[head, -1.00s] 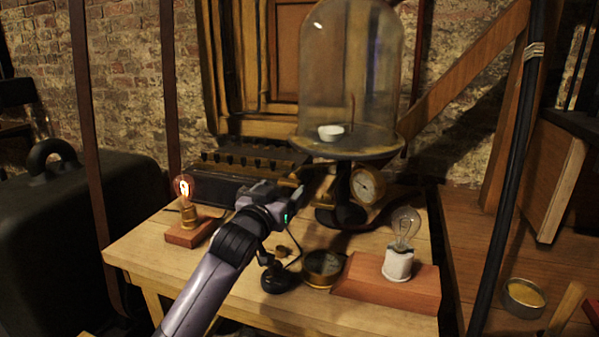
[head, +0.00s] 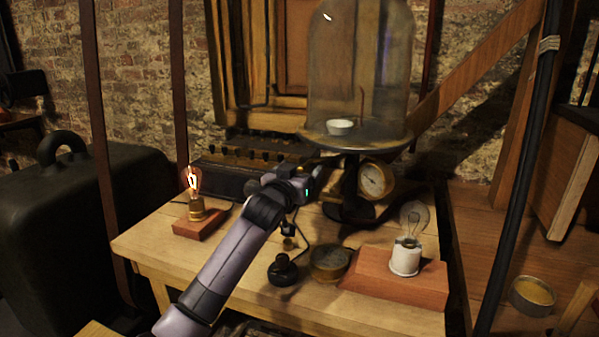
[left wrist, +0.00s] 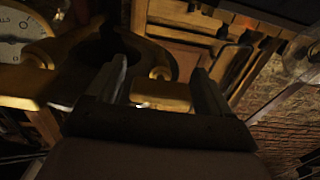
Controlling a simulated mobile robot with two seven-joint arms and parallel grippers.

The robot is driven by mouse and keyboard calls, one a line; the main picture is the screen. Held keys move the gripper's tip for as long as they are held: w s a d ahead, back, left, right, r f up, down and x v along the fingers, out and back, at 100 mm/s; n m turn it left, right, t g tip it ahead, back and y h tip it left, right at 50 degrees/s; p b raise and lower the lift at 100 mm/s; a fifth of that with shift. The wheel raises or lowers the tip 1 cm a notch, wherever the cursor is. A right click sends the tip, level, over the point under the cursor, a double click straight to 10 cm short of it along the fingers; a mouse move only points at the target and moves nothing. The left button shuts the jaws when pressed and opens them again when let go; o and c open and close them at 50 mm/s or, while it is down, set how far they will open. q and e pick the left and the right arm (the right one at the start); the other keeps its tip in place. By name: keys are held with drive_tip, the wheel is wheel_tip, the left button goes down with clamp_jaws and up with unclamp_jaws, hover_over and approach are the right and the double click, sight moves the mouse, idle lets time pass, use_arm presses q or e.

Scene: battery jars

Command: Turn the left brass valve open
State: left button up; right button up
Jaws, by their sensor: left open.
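My left gripper (head: 322,172) is at the left side of the bell jar stand in the head view, its arm reaching in from the lower left. In the left wrist view its two fingers (left wrist: 160,72) are apart. A brass piece (left wrist: 163,97), which looks like the valve, shows between and just beyond them. I cannot tell whether the fingers touch it. In the head view the gripper hides the valve. The glass bell jar (head: 360,70) stands on a dark round plate with a small white cup (head: 340,127) inside. My right gripper is not in view.
A pressure gauge (head: 375,180) sits right of the stand. A lit bulb (head: 194,182) on a wooden block is at left. A clear bulb (head: 413,222) stands on a reddish board at right. A brass dish (head: 330,262) and a black knob (head: 283,270) lie in front.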

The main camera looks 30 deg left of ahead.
use_arm(q)
drive_tip(key=c, duration=1)
drive_tip(key=shift+c, duration=0.2)
